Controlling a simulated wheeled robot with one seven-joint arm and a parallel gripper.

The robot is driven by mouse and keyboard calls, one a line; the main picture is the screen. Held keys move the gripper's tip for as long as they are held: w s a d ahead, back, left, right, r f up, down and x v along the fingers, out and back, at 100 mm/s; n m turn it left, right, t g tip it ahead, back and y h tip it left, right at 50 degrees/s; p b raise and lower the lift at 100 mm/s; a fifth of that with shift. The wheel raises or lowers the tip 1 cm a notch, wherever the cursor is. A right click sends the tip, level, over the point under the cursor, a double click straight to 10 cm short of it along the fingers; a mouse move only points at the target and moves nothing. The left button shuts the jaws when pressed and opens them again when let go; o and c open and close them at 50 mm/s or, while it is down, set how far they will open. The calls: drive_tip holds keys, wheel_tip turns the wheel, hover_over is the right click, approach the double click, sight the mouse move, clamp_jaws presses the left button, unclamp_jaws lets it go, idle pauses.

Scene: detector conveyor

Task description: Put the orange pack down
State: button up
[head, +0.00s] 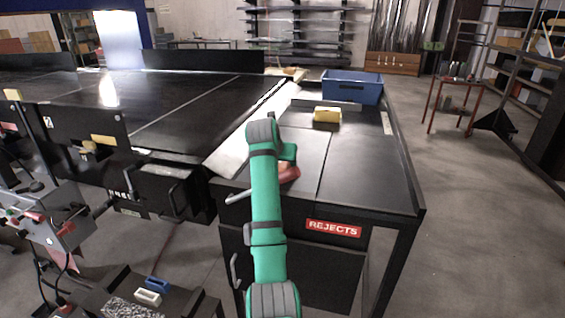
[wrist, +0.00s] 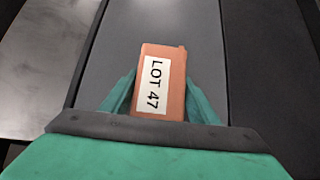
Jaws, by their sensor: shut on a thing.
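The orange pack (wrist: 176,82) carries a white "LOT 47" label and sits between the two green fingers of my gripper (wrist: 158,92) in the wrist view. The gripper is shut on it. In the head view a small part of the orange pack (head: 290,174) shows beside my green arm, over the near left part of the dark reject table (head: 365,186). My arm hides most of the pack and the fingers there. I cannot tell whether the pack's underside touches the table top.
A red "REJECTS" sign (head: 334,228) is on the table's front. A yellow pack (head: 327,115) and a blue bin (head: 352,87) stand farther back on it. The black conveyor (head: 190,105) lies to the left. The table's near right part is clear.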

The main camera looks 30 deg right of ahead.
drive_tip(key=shift+w+r, duration=0.1)
drive_tip(key=o, duration=1.4)
drive_tip(key=shift+w+a, duration=0.2)
drive_tip(key=shift+a, duration=0.2)
drive_tip(key=shift+s+d, duration=0.2)
drive_tip(key=shift+d, duration=0.1)
drive_tip(key=v, duration=1.2)
